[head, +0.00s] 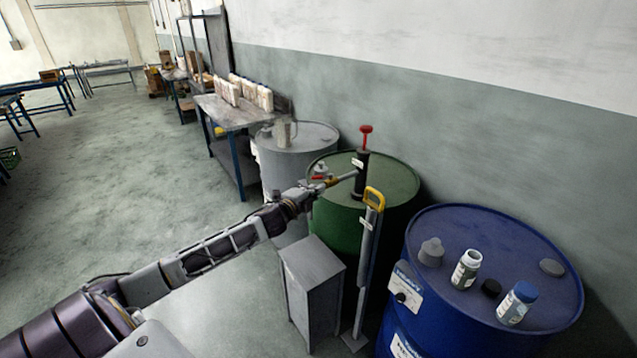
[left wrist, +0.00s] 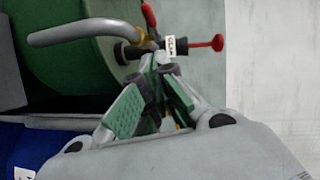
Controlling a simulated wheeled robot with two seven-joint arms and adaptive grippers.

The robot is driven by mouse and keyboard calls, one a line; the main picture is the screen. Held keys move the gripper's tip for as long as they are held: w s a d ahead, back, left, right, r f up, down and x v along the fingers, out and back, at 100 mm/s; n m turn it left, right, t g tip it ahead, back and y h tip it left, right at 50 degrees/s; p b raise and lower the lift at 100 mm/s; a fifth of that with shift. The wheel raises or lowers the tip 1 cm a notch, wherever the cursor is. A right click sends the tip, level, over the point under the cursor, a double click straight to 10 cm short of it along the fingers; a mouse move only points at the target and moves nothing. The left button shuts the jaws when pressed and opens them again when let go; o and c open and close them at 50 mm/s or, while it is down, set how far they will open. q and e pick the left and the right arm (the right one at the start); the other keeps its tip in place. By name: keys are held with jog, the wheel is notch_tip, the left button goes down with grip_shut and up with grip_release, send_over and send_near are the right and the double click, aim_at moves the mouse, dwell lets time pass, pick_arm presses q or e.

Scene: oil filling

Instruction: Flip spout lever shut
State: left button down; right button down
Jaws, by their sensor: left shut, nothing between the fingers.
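A green drum (head: 390,182) carries a black hand pump (head: 362,172) with a red top handle (head: 366,130). In the left wrist view the pump (left wrist: 135,52) lies sideways, with a curved grey spout (left wrist: 75,32) and a red lever (left wrist: 149,14) beside it. A small red part, apparently the lever (head: 318,178), shows near my gripper in the head view. My left gripper (left wrist: 157,72) is shut and empty, its fingertips close to the pump body. Whether they touch it is unclear. My right gripper is in no view.
A blue drum (head: 440,225) with bottles and caps on top stands at the right. A yellow-handled tool (head: 373,200) and a grey box (head: 312,265) stand before the green drum. A grey drum (head: 300,137) and a workbench (head: 235,115) are behind. Open floor lies left.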

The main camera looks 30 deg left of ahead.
aim_at(327, 176)
pick_arm(q)
jog(key=w+a+f+p, duration=0.1)
jog(key=w+a, duration=0.1)
jog(key=w, duration=0.5)
jog(key=shift+a+f, duration=0.15)
jog(key=shift+a, duration=0.25)
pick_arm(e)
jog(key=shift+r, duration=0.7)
